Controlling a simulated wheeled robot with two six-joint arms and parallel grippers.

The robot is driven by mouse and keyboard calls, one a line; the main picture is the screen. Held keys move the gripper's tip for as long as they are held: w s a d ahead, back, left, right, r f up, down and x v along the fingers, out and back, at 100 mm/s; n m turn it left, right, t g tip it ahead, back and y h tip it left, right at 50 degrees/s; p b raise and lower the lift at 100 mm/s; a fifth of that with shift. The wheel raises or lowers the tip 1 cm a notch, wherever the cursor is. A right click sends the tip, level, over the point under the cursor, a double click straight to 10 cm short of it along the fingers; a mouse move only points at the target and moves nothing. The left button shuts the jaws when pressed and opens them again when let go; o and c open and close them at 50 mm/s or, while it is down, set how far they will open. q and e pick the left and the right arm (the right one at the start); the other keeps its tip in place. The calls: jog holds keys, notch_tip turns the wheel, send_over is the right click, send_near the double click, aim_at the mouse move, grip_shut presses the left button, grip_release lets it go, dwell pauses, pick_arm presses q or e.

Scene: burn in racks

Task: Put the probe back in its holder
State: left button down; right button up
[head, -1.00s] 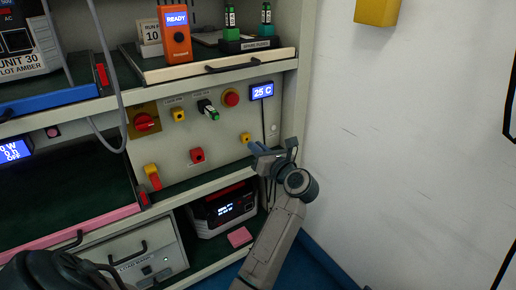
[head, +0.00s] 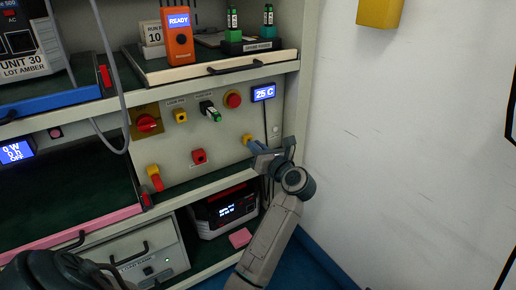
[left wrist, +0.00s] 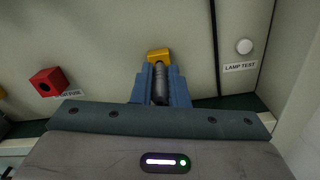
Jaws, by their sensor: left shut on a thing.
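The probe (left wrist: 160,86), a dark grey cylinder, lies between the blue fingers of my left gripper (left wrist: 160,88) in the left wrist view. The gripper is shut on it. The probe's far end meets the lower front of a yellow block, the holder (left wrist: 158,55), in the picture; I cannot tell whether it is inside or just in front. In the head view my left gripper (head: 262,151) is just below and right of the yellow holder (head: 247,139) on the rack panel. The fingers hide the probe there. My right gripper is not in view.
A red block (head: 199,156) is left of the holder. The temperature display (head: 263,93) reads 25 C, with a dark cable hanging below it. The rack's right post and white wall (head: 400,150) are close on the right. A lamp test button (left wrist: 244,46) is nearby.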

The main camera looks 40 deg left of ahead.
pick_arm(q)
jog(key=shift+w+a, duration=0.15)
jog(key=shift+a, duration=0.25)
jog(key=c, duration=1.3)
grip_release()
jog(key=shift+c, duration=0.2)
